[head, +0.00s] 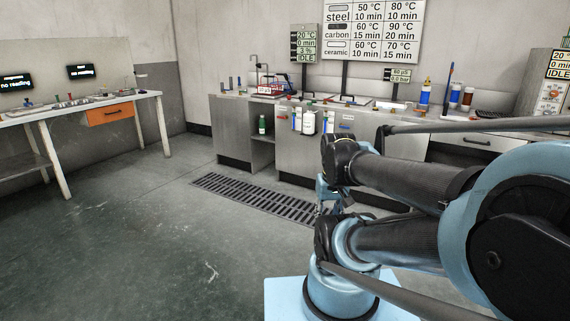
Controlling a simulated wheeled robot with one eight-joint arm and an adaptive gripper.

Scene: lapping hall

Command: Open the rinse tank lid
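A long grey bench (290,150) stands along the back wall, with several low tank tops set in its surface. One pale flat top (391,106) lies below a small post display (400,75) reading about 60 µS and 0.0 bar. Another top (348,100) with a dark post lies left of it. I cannot tell for sure which is the rinse tank lid; no top is clearly raised. My folded arm fills the right foreground. What seems to be my gripper (326,196) shows small and partly hidden between the arm links, away from the bench; its fingers are unclear.
A floor grating (257,199) runs before the bench. A table (80,108) with an orange drawer (109,114) stands at left. Bottles (425,93) stand on the bench's right part. A wall chart (372,31) hangs behind. The floor at left is clear.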

